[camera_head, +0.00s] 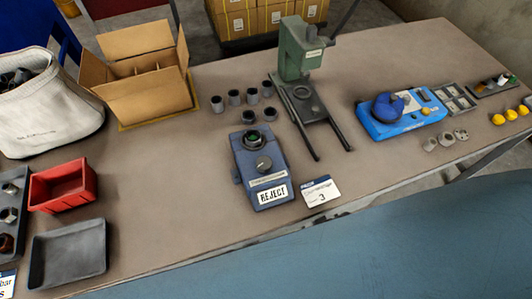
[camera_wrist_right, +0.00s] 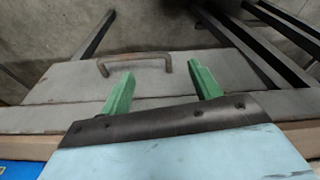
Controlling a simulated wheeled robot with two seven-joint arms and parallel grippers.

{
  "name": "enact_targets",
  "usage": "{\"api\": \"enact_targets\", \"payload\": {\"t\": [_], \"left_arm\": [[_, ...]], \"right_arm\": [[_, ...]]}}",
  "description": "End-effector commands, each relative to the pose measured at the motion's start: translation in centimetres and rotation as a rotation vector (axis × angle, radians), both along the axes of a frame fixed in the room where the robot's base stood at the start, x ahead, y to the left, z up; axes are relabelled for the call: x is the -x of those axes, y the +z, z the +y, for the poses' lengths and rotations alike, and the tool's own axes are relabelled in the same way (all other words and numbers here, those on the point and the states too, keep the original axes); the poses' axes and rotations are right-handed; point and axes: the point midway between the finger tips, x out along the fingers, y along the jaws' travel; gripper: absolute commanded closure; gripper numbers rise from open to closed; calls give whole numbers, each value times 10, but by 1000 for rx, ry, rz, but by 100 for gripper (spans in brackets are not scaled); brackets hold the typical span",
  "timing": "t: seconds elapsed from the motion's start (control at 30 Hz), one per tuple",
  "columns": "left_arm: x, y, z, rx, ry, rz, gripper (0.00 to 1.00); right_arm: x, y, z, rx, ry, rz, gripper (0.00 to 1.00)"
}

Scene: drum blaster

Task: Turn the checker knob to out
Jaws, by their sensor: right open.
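The checker (camera_head: 245,178) is a blue box on the table in the middle of the head view, with a "REJECT" label on its front. Its grey round knob (camera_head: 263,163) sits on the upper face; which way it is turned is too small to tell. Behind the knob is a dark ring with a green centre (camera_head: 253,139). My right gripper (camera_wrist_right: 160,70) shows in the right wrist view with two green fingers apart and nothing between them. No gripper is near the checker. My left gripper is in neither view.
A green press (camera_head: 300,62) stands behind the checker, with several grey cups (camera_head: 235,97) to its left. A white card (camera_head: 321,191) lies right of the checker. A blue fixture (camera_head: 405,118) stands further right. A red bin (camera_head: 62,186) and grey tray (camera_head: 68,255) are left.

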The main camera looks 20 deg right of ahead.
Motion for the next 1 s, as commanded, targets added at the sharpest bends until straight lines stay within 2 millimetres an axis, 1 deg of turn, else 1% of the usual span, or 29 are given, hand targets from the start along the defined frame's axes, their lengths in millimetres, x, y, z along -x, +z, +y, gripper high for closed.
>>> {"api": "enact_targets", "payload": {"t": [0.03, 0.2, 0.27, 0.37, 0.43, 0.5, 0.63, 0.8, 0.9, 1.0], "left_arm": [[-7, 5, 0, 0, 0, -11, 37], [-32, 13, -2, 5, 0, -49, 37], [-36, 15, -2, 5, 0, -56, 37], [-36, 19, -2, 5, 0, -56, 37], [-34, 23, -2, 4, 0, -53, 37], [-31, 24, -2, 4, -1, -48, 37], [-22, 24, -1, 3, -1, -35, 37], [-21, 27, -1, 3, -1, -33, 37], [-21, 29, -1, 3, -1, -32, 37], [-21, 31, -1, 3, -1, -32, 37]], "right_arm": [[-6, 22, 1, -1, -1, -11, 37], [-17, 69, 3, -5, 0, -30, 37], [-21, 85, 4, -7, 5, -38, 37], [-31, 115, 8, -20, 32, -59, 37], [-51, 144, 21, -48, 111, -93, 37], [-68, 156, 36, -79, 207, -113, 37], [-94, 169, 60, -124, 382, -144, 37], [-127, 191, 86, -162, 646, -179, 37], [-146, 208, 94, -170, 833, -190, 37], [-164, 226, 93, -167, 1029, -182, 37]]}}
